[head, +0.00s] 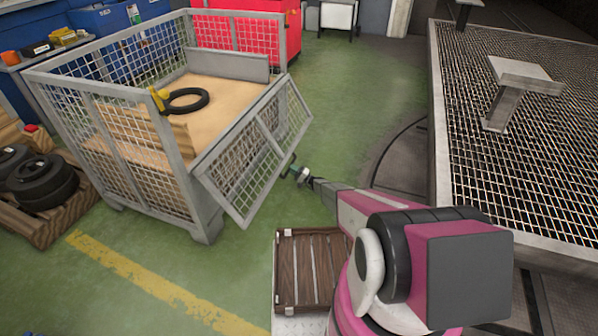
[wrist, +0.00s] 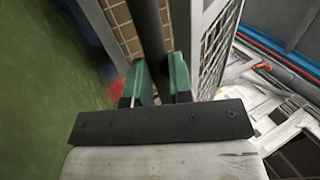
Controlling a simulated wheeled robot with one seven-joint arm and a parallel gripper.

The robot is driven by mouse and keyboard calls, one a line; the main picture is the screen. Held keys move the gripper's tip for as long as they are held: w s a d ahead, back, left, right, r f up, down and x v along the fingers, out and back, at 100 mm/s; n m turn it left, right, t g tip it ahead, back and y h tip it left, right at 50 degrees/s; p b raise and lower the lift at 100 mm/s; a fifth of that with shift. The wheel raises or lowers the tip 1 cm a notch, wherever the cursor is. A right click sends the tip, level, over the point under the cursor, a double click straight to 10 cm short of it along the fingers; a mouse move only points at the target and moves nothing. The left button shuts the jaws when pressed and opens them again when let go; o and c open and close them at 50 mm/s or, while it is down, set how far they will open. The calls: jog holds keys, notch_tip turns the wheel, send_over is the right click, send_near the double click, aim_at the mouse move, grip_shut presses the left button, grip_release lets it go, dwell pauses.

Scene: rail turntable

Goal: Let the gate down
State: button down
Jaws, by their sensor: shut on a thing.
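The gate (head: 255,150) is the mesh front panel of a grey wire cage (head: 120,150). It leans outward at a slant, its free edge away from the cage and above the floor. My gripper (head: 291,166) is at the gate's outer edge in the head view. In the wrist view, the green fingers of my gripper (wrist: 160,82) sit on both sides of a dark bar (wrist: 147,35), shut on it at the gate. The gate's grey frame and mesh (wrist: 215,45) show beside the fingers. The exact contact is partly hidden.
A black ring (head: 187,101) and a yellow object (head: 159,100) lie on the boards inside the cage. A wooden crate (head: 310,270) stands near my arm. Tyres (head: 42,180) sit at the left. A grated platform (head: 520,120) is at the right. Green floor behind the gate is clear.

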jog(key=shift+w+a+f, duration=0.25)
jog(key=shift+a+f, duration=0.25)
jog(key=shift+a, duration=0.1)
jog(key=shift+w+a+f, duration=0.2)
jog(key=shift+a+f, duration=0.25)
jog(key=shift+a, duration=0.1)
